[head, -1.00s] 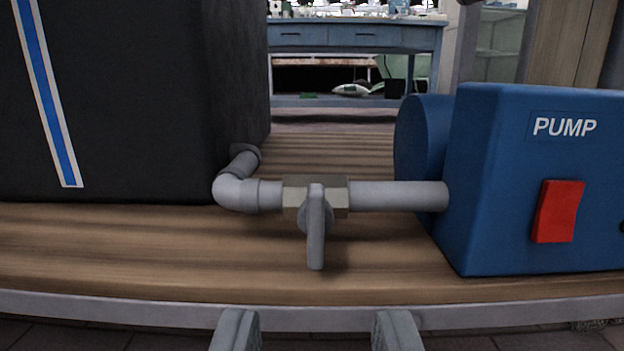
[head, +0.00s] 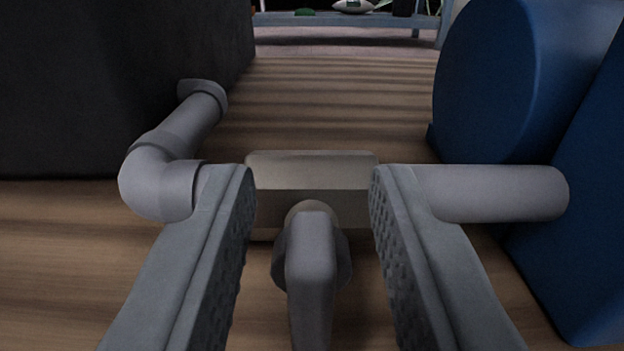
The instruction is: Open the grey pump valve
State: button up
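The grey pump valve handle (head: 311,262) points toward me and down from the beige valve body (head: 311,190). It stands across the line of the pipe. My gripper (head: 309,185) is open, with one finger on each side of the handle and a gap on both sides. The fingertips reach about as far as the valve body and overlap the pipe ends in the picture. I cannot tell whether they touch it. The handle's lower end runs out of the bottom of the view. The blue pump (head: 570,200) is at the right.
A grey pipe (head: 490,193) joins the valve to the pump, and a grey elbow pipe (head: 160,180) runs to the black tank (head: 90,90) at the left. All sit on a wooden top (head: 330,95). A blue bench (head: 340,20) stands far behind.

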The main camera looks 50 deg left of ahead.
grip_shut()
jog(key=shift+s+a+n, duration=0.1)
jog(key=shift+n, duration=0.3)
jog(key=n, duration=0.2)
jog(key=shift+s+a+f+n, duration=0.1)
jog(key=shift+s+a+n, duration=0.15)
jog(key=shift+n, duration=0.15)
jog(key=n, duration=0.3)
jog(key=shift+s+a+f+n, duration=0.2)
jog(key=shift+s+n, duration=0.1)
jog(key=shift+n, duration=0.1)
jog(key=n, duration=0.3)
jog(key=f+n, duration=0.1)
jog(key=n, duration=0.1)
jog(key=shift+s+a, duration=0.25)
jog(key=shift+s, duration=0.1)
jog(key=shift+s+f+n, duration=0.1)
jog(key=shift+f+n, duration=0.1)
jog(key=shift+n, duration=0.75)
jog(key=shift+f+n, duration=0.25)
jog(key=shift+n, duration=0.65)
jog(key=shift+s+f+n, duration=0.1)
jog(key=shift+f+n, duration=0.1)
jog(key=shift+n, duration=0.75)
